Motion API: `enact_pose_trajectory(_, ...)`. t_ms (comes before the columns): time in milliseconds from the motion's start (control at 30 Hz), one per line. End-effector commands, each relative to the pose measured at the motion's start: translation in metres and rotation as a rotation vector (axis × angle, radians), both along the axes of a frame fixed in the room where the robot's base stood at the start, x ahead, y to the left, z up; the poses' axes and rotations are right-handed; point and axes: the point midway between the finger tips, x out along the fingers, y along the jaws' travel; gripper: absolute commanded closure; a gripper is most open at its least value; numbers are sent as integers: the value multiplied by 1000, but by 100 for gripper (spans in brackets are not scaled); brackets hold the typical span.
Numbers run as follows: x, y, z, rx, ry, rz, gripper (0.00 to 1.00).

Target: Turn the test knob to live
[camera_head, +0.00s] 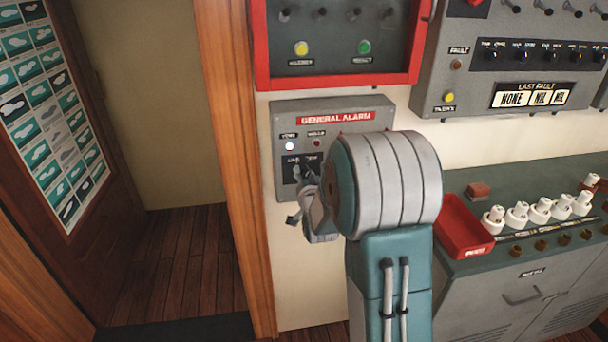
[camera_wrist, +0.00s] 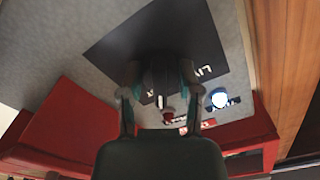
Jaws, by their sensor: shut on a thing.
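The grey general alarm box (camera_head: 345,112) is on the wall, with a dark plate (camera_head: 291,164) under its lamps. In the wrist view the dark knob (camera_wrist: 162,78) sits on this plate (camera_wrist: 118,45), between the two fingers of my gripper (camera_wrist: 160,80). A short white mark shows on the knob's lower side there. Part of a "LIVE" label shows to its right; another label is mostly hidden. In the head view my gripper (camera_head: 301,184) reaches the plate and my arm covers the box's lower right. The fingers are shut on the knob.
A lit white lamp (camera_head: 289,146) and a dark red lamp (camera_head: 317,143) sit above the plate. A red-framed panel (camera_head: 335,84) hangs above. A red tray (camera_head: 462,226) stands on the console right of my arm. A wooden door post (camera_head: 235,150) is close on the left.

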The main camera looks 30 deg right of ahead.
Motion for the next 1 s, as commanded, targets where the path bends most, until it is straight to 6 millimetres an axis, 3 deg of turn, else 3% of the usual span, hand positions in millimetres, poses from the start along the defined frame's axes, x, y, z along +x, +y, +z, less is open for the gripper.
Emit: enact_pose_trajectory(1000,3,2,5,-866,234,-1,100)
